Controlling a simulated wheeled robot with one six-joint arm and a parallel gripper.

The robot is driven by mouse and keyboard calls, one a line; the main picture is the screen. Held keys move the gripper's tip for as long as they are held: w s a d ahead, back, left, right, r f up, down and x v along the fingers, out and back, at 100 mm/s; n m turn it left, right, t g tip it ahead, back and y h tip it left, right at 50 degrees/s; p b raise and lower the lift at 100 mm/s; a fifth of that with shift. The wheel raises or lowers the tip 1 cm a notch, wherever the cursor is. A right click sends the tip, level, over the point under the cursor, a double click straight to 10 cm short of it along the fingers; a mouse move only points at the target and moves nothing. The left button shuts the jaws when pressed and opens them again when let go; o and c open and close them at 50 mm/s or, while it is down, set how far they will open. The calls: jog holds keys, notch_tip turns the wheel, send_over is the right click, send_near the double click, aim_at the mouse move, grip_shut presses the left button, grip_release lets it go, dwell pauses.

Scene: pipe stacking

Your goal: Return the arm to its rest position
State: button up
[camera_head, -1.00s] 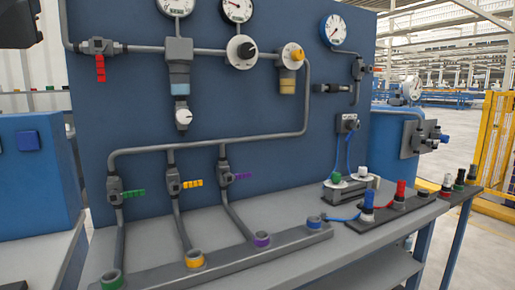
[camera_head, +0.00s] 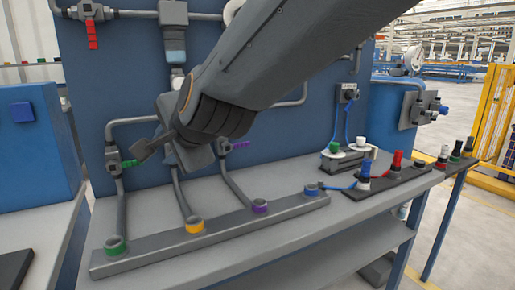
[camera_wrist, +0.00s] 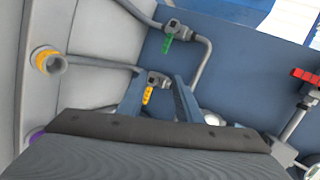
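My arm (camera_head: 255,60) reaches in from the upper right in the head view, in front of the blue pipe panel (camera_head: 85,75). My gripper (camera_head: 150,148) is at its lower left end, near the green-handled valve (camera_head: 115,160). In the wrist view, the two fingers of my gripper (camera_wrist: 160,95) stand apart with nothing held between them. The yellow-handled valve (camera_wrist: 148,95) shows beyond and between the fingers; I cannot tell whether they touch it. In the head view, my arm hides this valve.
The bench (camera_head: 265,240) carries a grey rail (camera_head: 155,253) with green, yellow, purple and blue sockets. Red, blue and green connectors stand at the right on a dark strip (camera_head: 380,192). A red-handled valve (camera_head: 92,33) is on the upper left panel.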

jog(key=s+d+f+n+g+h, duration=0.1)
jog(key=d+f+n, duration=0.1)
jog(key=d+f, duration=0.2)
jog(key=s+d+f+n+g+h, duration=0.2)
jog(key=d+f, duration=0.3)
jog(key=d, duration=0.3)
jog(key=s+d+f+n+g+h, duration=0.1)
jog(key=s+d+f+n, duration=0.1)
jog(key=d+f, duration=0.3)
jog(key=shift+d+g+h, duration=0.3)
jog(key=shift+d+g, duration=0.1)
jog(key=shift+d, duration=0.05)
jog(key=s+d+f+n+g+h, duration=0.1)
jog(key=s+d+f+n+g, duration=0.15)
jog(key=s+d, duration=0.3)
jog(key=s+d+f+n+g+h, duration=0.2)
jog(key=s+d+f, duration=0.1)
jog(key=s+d, duration=0.3)
jog(key=w+a+f+n+b, duration=0.1)
jog(key=a+f+n+b, duration=0.3)
jog(key=f+b, duration=0.7)
jog(key=d+r+m+p, duration=0.3)
jog(key=d+r+p, duration=0.3)
jog(key=p, duration=0.6)
jog(key=d+r+m+p, duration=0.3)
jog(key=d+r+p, duration=0.3)
jog(key=r+p, duration=0.5)
jog(key=shift+s+d+r+p, duration=0.25)
jog(key=shift+s+d+p, duration=0.15)
jog(key=shift+p, duration=0.35)
